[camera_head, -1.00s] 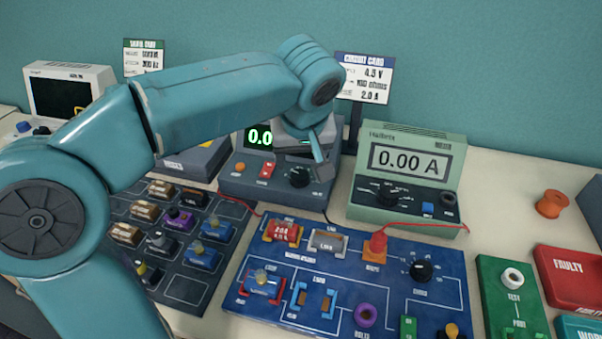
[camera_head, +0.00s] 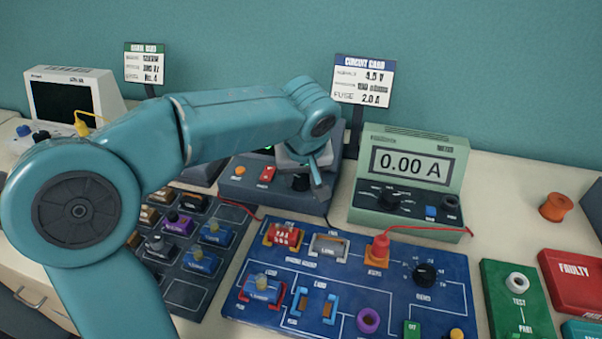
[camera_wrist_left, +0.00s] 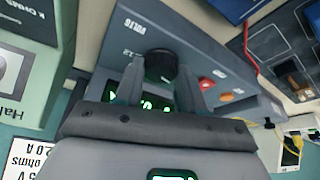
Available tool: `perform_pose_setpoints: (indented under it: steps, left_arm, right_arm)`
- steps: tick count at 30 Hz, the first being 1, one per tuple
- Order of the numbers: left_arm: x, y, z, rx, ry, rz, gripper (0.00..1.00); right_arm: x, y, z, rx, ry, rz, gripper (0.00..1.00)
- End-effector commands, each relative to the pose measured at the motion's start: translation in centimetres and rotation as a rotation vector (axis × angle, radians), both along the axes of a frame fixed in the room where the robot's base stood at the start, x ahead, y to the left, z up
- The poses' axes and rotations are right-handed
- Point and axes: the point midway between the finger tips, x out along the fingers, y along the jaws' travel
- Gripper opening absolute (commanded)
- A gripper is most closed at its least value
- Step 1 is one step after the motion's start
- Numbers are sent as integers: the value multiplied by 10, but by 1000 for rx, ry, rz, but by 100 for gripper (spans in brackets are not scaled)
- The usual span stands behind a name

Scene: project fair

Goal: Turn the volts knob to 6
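The volts knob (camera_head: 299,183) is a black dial on the front of the dark grey power supply (camera_head: 255,196). My left gripper (camera_head: 309,180) is in front of it and partly covers the knob and the green display. In the left wrist view the knob (camera_wrist_left: 161,67) lies between the two fingertips of my left gripper (camera_wrist_left: 160,75), with "VOLTS" printed beside it. The fingers are apart, one on each side, and no firm contact shows. The knob's pointer and most scale numbers cannot be read. My right gripper is not in view.
The green meter (camera_head: 408,180) reading 0.00 A stands right of the supply. The blue circuit board (camera_head: 390,290) lies in front, with a red lead to the meter. The circuit card (camera_head: 363,80) stands behind. A dark parts tray (camera_head: 180,295) is at left.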

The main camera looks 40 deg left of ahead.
Motion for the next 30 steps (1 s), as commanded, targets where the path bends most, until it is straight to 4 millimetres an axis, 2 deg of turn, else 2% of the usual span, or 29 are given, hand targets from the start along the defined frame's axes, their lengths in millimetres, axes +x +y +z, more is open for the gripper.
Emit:
perform_pose_setpoints:
  steps: [11,30]
  left_arm:
    - [0,2,0,1,-2,-98,9]
    - [-2,5,1,0,-3,-666,9]
  right_arm:
    - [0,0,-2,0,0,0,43]
    - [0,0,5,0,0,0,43]
